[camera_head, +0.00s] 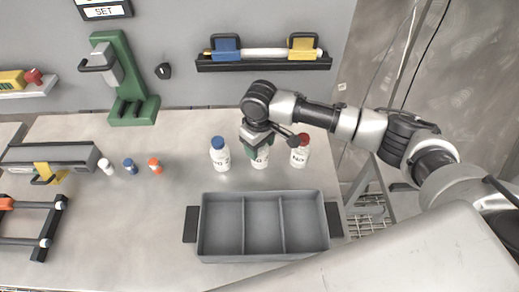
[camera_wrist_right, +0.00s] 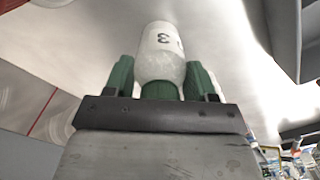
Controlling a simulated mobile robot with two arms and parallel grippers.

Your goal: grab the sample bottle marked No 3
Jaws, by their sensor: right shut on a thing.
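My right gripper (camera_head: 257,149) reaches down over the middle of three white bottles on the bench, and its green fingers are shut on that bottle's top. The held bottle (camera_head: 260,162) is partly covered by the gripper in the head view. In the right wrist view the bottle (camera_wrist_right: 160,50) shows a dark 3 on its white label, between the green fingers (camera_wrist_right: 160,85). A blue-capped bottle (camera_head: 220,157) stands just left of it and a red-capped bottle (camera_head: 299,155) just right. Whether the held bottle touches the bench is hard to tell. My left gripper is out of view.
A grey tray with three empty compartments (camera_head: 201,229) lies in front of the bottles. A green press-like stand (camera_head: 124,75) is at the back left. Small capped vials (camera_head: 130,166) stand at the left. A wall rack (camera_head: 265,64) hangs behind. Bare bench lies between vials and bottles.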

